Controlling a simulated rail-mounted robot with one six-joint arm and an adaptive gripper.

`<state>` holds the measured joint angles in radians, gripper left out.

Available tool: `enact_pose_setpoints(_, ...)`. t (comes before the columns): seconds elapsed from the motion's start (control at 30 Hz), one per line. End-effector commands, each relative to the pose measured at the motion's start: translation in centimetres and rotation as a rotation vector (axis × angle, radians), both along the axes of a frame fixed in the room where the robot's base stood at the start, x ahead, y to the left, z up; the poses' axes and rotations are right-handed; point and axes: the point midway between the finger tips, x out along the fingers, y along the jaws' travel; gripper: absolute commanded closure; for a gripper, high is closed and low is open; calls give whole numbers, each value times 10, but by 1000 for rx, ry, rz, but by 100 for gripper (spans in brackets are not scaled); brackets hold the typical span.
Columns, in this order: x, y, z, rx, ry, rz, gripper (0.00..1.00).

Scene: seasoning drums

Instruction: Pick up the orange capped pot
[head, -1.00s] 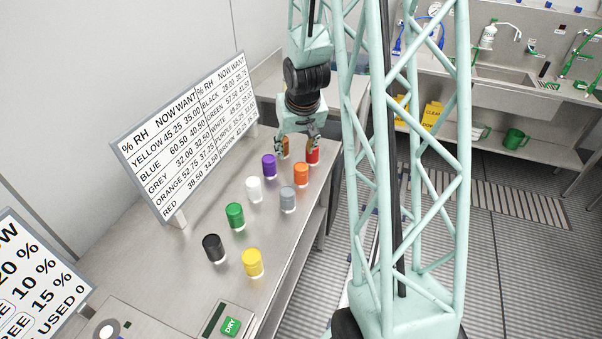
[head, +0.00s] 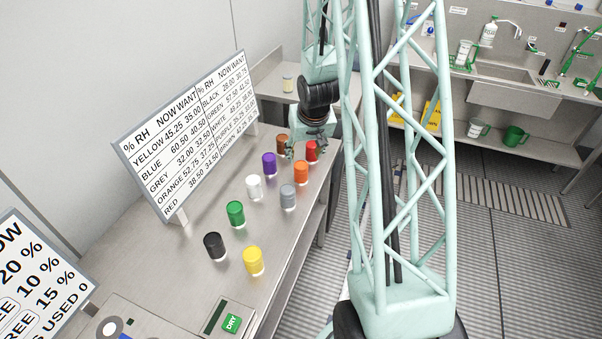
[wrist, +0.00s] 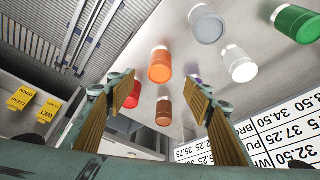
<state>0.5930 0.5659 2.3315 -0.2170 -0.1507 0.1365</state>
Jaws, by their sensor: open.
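The orange capped pot (head: 301,173) stands on the steel bench, with the red pot (head: 311,151) behind it and the grey pot (head: 288,197) in front. My gripper (head: 306,149) is open and empty, just behind the orange pot, near the brown pot (head: 282,143) and the red one. In the wrist view the orange pot (wrist: 160,66) shows beyond the gap between my open fingertips (wrist: 160,82). The brown pot (wrist: 164,111) shows between the fingers, and the red pot (wrist: 132,97) is partly hidden by the left finger.
Purple (head: 269,164), white (head: 254,187), green (head: 235,214), black (head: 214,246) and yellow (head: 253,261) pots stand along the bench. A humidity board (head: 190,135) stands at its left.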

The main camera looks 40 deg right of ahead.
Motion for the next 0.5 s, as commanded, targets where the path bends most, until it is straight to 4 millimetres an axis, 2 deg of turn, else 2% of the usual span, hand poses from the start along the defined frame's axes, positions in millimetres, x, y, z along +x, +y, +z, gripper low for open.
enact_pose_setpoints(0.23, 4, -2, -9, 0, 0, 0, 53)
enact_pose_setpoints(0.5, 10, -5, -29, 1, 2, -1, 53)
